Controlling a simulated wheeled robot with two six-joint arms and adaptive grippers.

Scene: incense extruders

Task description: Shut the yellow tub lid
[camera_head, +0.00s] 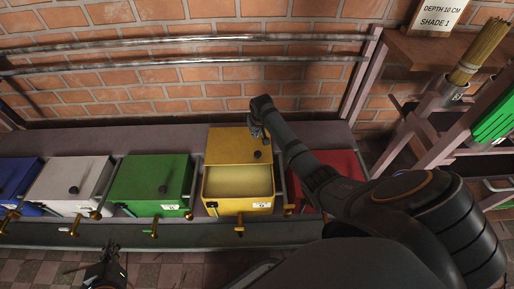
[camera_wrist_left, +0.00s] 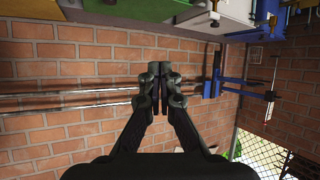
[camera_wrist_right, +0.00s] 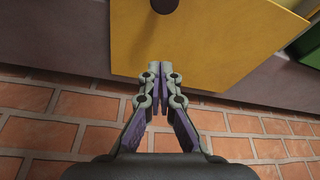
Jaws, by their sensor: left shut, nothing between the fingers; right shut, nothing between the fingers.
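The yellow tub (camera_head: 211,207) stands in the row on the bench, its front part open on a pale interior. Its yellow lid (camera_head: 226,145) lies back over the rear, with a dark round knob (camera_head: 257,155) near its right side. My right gripper (camera_head: 262,136) is shut and empty at the lid's upper right. In the right wrist view the shut fingertips (camera_wrist_right: 160,76) overlap the yellow lid (camera_wrist_right: 215,45) near its edge; I cannot tell whether they touch. My left gripper (camera_head: 106,271) is shut and empty, low in front of the bench, far from the yellow tub.
A green tub (camera_head: 150,180), a white tub (camera_head: 75,178) and a blue tub (camera_head: 15,178) stand closed to the left. A red tub (camera_head: 345,165) stands at the right, partly behind my right arm. Metal pipes (camera_head: 180,62) run along the brick wall behind.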

